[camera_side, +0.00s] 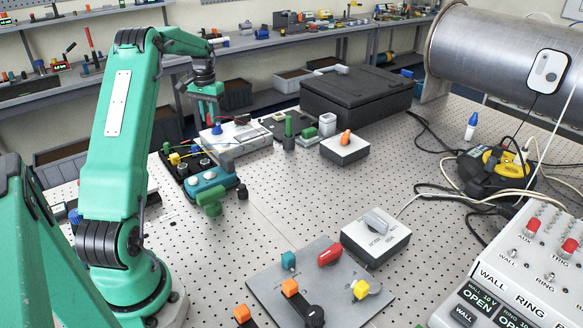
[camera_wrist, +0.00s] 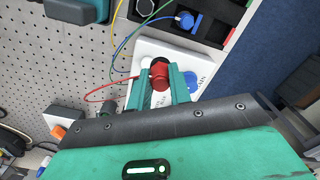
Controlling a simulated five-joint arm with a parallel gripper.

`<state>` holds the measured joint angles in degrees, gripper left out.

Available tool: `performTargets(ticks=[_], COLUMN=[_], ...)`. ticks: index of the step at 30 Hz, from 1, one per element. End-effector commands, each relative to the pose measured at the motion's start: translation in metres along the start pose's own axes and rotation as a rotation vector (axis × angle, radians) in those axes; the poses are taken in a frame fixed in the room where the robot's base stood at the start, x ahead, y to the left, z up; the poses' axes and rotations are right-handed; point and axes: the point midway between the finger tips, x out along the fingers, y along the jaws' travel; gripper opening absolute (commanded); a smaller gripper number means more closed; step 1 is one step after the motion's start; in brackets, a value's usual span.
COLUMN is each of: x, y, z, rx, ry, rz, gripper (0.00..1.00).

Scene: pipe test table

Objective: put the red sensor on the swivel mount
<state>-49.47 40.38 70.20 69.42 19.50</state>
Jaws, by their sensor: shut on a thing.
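The red sensor (camera_wrist: 160,72) sits between the two teal fingers of my gripper (camera_wrist: 165,88) in the wrist view, with a thin red wire curving off to the left. Under it is a white box (camera_wrist: 196,58) with a blue round part beside the fingers; whether the sensor still touches the box is not clear. In the side view my gripper (camera_side: 212,116) points down over this white box, with the red sensor (camera_side: 217,128) small below the fingers. I cannot tell for certain which fixture is the swivel mount.
A grey plate (camera_side: 262,283) with coloured blocks lies at the front. White boxes with a grey knob (camera_side: 376,240) and an orange knob (camera_side: 345,150) stand to the right of my gripper. A black case (camera_side: 357,95) is behind. The middle of the perforated table (camera_side: 285,205) is clear.

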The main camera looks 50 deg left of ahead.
Motion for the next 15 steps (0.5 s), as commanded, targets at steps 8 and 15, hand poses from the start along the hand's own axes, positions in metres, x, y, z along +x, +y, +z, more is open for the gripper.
performTargets(ticks=[8, 15], x=[0.0, 0.0], y=[0.0, 0.019], z=[0.0, -0.004], rx=[0.001, 0.016], ry=[0.0, 0.0], rz=[0.0, 0.0], gripper=[0.0, 0.0])
